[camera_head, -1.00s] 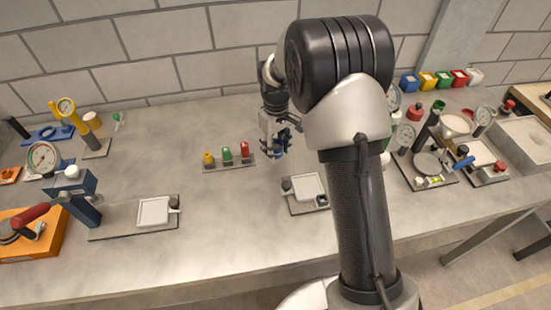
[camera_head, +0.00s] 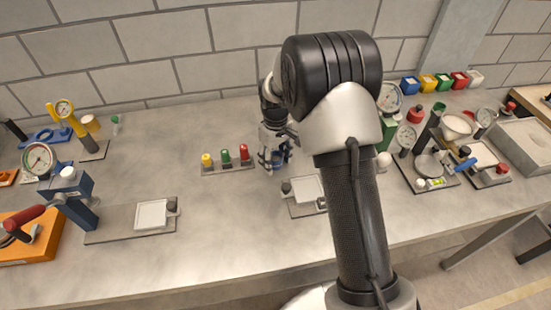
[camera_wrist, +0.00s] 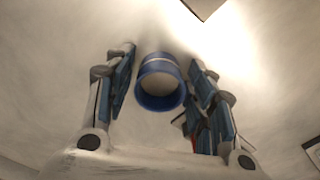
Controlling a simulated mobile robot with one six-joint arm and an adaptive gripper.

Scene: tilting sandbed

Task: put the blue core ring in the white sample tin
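The blue core ring (camera_wrist: 160,103) shows in the wrist view between the two fingers of my gripper (camera_wrist: 165,58), with a small gap visible on each side. My gripper is open around it. In the head view my gripper (camera_head: 272,163) is low over the bench, and a bit of the blue ring (camera_head: 281,158) shows beside the fingers. Whether the ring touches the bench is hard to tell. The white tin (camera_head: 475,77) appears to be the right end of a row of small coloured tins at the back right.
A stand with yellow, green and red knobs (camera_head: 228,167) is just left of my gripper. A plate with a white square pan (camera_head: 309,189) lies close in front. Gauges and fixtures (camera_head: 428,165) crowd the right side.

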